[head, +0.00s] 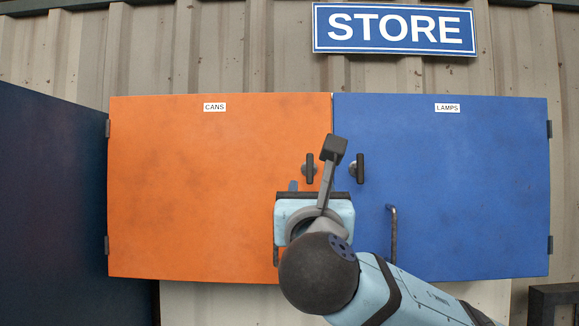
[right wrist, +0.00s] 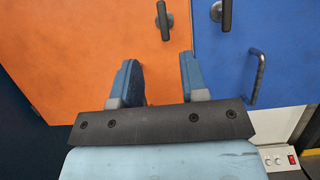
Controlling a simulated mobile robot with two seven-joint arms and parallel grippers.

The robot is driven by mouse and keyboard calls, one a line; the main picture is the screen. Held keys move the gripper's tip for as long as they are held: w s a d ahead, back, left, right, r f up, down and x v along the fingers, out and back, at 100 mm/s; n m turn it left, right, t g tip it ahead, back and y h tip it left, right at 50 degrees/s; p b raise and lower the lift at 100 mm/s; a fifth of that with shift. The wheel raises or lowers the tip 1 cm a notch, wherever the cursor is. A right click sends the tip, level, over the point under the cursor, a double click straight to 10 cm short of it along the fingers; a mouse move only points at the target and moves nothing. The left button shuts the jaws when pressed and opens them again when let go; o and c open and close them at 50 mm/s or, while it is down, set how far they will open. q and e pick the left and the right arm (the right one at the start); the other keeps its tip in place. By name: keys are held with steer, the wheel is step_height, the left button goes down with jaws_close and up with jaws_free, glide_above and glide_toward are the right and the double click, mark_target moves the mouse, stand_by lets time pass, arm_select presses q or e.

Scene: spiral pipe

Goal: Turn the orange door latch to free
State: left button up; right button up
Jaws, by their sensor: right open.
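The orange door (head: 200,190), labelled CANS, is closed. Its dark latch (head: 310,168) stands upright near its right edge, and it also shows at the top of the right wrist view (right wrist: 163,18). My right gripper (head: 311,188) is just below the latch in the head view, partly hidden by its own wrist and camera stalk. In the right wrist view its two blue fingers (right wrist: 160,78) are apart and nothing is between them. The latch is beyond the fingertips, roughly in line with the gap. My left gripper is not in view.
The closed blue door (head: 450,190), labelled LAMPS, adjoins on the right, with its own upright latch (head: 359,168) and a bar handle (head: 392,232). The orange door's handle (head: 276,255) is mostly hidden by my gripper. A dark blue panel (head: 50,200) stands at far left.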

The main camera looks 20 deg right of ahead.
mark_target(310, 162)
steer(key=p+x, duration=0.1)
steer(key=x, duration=0.3)
steer(key=p+x, duration=0.2)
steer(key=x, duration=0.2)
steer(key=p+x, duration=0.1)
steer(key=x, duration=0.3)
steer(key=shift+s+d+r+p, duration=0.1)
steer(key=shift+d+r+p, duration=0.1)
steer(key=shift+r+p, duration=0.15)
steer(key=shift+w+d+r, duration=0.1)
steer(key=shift+w+d, duration=0.05)
steer(key=shift+w, duration=0.4)
jaws_close()
